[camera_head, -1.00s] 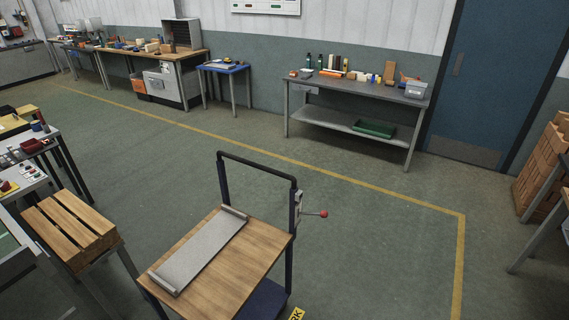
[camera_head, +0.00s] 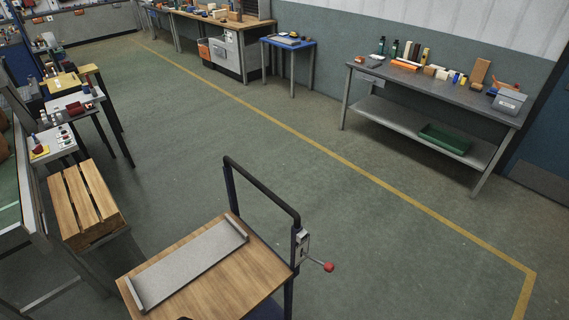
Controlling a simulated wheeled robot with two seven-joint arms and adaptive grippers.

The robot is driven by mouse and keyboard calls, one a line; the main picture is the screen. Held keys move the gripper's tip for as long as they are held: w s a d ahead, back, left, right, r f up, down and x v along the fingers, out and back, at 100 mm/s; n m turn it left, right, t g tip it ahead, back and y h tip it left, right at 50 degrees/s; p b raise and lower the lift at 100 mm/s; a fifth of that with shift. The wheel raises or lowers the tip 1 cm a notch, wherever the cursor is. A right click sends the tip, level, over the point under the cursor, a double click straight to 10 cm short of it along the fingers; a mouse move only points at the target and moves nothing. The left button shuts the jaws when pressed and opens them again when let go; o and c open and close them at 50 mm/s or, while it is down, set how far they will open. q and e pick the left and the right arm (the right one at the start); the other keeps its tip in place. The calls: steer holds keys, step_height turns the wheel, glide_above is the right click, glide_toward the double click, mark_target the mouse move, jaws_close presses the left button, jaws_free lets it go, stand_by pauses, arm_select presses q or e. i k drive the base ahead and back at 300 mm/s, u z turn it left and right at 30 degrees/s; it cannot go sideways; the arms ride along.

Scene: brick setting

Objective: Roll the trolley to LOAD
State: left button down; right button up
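The trolley (camera_head: 262,277) stands at the bottom middle of the head view. It has a wooden top, a dark push handle (camera_head: 262,190) on its far side and a lever with a red knob (camera_head: 328,267) at the handle's right post. A grey metal tray (camera_head: 190,262) lies on its top. The trolley's lower part is mostly cut off by the frame's bottom edge. No LOAD marking is readable. Neither of my grippers shows clearly in the view.
A slatted wooden pallet (camera_head: 84,204) on a stand and small tables (camera_head: 72,105) line the left. A grey workbench (camera_head: 436,88) with a green bin (camera_head: 445,138) stands at the back right. A blue table (camera_head: 288,42) is farther back. The floor inside the yellow line (camera_head: 330,150) is clear.

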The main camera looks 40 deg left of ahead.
mark_target(241, 286)
steer(key=i, duration=0.55)
steer(key=u, duration=3.15)
steer(key=i, duration=0.5)
steer(key=z, duration=0.05)
